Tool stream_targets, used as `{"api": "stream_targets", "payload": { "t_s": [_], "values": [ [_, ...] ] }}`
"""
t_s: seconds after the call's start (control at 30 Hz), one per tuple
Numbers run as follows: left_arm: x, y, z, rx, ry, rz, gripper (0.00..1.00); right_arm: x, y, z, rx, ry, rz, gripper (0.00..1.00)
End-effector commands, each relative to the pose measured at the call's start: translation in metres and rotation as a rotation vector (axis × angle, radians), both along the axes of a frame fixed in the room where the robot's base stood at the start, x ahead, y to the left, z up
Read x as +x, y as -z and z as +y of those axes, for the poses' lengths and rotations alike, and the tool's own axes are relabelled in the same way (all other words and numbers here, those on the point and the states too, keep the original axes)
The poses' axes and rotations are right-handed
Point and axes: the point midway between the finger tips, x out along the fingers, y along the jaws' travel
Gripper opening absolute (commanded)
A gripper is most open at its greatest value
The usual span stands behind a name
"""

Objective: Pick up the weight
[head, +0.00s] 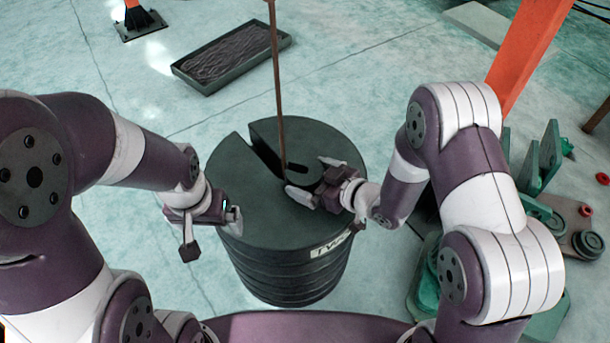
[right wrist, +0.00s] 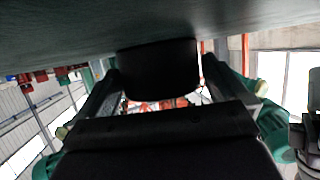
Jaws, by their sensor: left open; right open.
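A small dark slotted weight (head: 297,174) lies on top of a big dark round stack (head: 290,265), near the thin brown rod (head: 278,90). My right gripper (head: 316,181) is at the weight's right side, its two fingers apart on either side of it. In the right wrist view the weight (right wrist: 160,68) shows as a dark rounded block between the open fingers; I cannot tell whether they touch it. My left gripper (head: 211,230) is open and empty at the stack's left edge.
The stack has a slot at its back left and a pale label (head: 331,244) in front. A black tray (head: 230,56) lies on the floor behind. An orange post (head: 525,50) and green metal parts (head: 540,165) stand at right. The floor at back left is mostly clear.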

Motion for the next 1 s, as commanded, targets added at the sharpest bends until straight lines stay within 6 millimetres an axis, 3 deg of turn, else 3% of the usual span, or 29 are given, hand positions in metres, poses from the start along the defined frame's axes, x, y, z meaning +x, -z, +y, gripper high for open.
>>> {"api": "stream_targets", "payload": {
  "t_s": [0.17, 0.4, 0.47, 0.77, 1.0],
  "values": [
    [0.0, 0.0, 0.0, 0.0, 0.0, 0.0, 1.0, 0.001, -0.001, 0.0, 0.001, 0.001, -0.002, 1.0],
    [0.0, 0.0, 0.0, 0.0, 0.0, 0.0, 1.0, 0.0, 0.0, 0.0, 0.001, 0.001, -0.001, 0.22],
    [0.0, -0.001, 0.0, 0.0, 0.0, 0.0, 1.0, 0.003, -0.005, 0.0, 0.006, 0.001, -0.012, 0.08],
    [0.0, -0.002, 0.0, 0.0, 0.0, 0.0, 1.0, 0.002, -0.007, 0.0, 0.005, 0.001, -0.011, 0.08],
    [0.0, -0.006, 0.0, 0.0, 0.0, 0.0, 1.0, 0.003, -0.029, 0.0, 0.005, 0.0, -0.014, 0.08]
  ]
}}
